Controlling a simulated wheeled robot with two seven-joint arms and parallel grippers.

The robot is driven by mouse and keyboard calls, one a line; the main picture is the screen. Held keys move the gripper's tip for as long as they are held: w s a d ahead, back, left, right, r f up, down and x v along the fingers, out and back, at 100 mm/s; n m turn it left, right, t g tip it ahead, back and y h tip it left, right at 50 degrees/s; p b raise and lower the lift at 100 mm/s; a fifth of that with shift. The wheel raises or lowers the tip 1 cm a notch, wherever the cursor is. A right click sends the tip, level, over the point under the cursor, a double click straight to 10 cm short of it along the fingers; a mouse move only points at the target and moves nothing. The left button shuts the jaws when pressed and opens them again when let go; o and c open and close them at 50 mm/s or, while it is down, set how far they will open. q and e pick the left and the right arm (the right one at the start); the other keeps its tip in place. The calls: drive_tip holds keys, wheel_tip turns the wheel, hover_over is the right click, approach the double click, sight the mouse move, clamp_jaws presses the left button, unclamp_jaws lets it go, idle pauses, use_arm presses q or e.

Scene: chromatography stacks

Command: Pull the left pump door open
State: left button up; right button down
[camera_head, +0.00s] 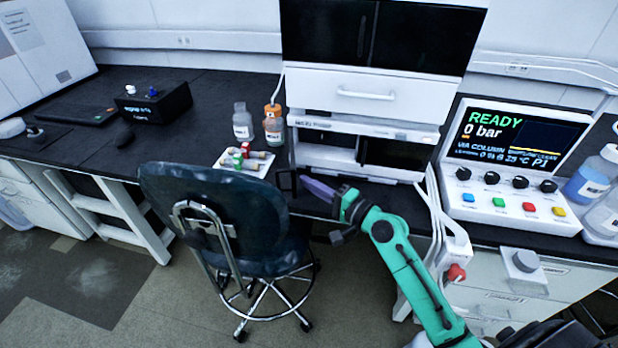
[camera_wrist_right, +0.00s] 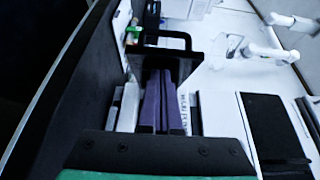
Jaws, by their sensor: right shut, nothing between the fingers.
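The white pump module (camera_head: 365,128) is low in the instrument stack on the bench. The right part of its front is a dark door (camera_head: 393,154); the left part shows a pale interior (camera_head: 326,158). The left pump door (camera_head: 292,158) appears as a thin dark panel standing out from the module's left side, with a black handle (camera_head: 286,184) at its front. My right gripper (camera_head: 308,186) has its purple fingers shut and empty, just right of this handle. In the right wrist view the fingers (camera_wrist_right: 160,85) point at a dark panel with a looped black handle (camera_wrist_right: 165,38). Contact cannot be told.
A blue chair (camera_head: 215,205) stands before the bench, left of my right gripper. A tray (camera_head: 228,161) with vials and two bottles (camera_head: 242,125) sit left of the stack. A control screen (camera_head: 510,135) and white cables (camera_head: 437,215) are to the right.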

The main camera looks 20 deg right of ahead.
drive_tip(key=shift+a, duration=0.15)
drive_tip(key=w+a+m+t+h+p, duration=0.1)
drive_tip(key=a+p, duration=0.5)
drive_tip(key=shift+w+a+h, duration=0.15)
drive_tip(key=shift+w+h, duration=0.15)
drive_tip(key=shift+h, duration=0.1)
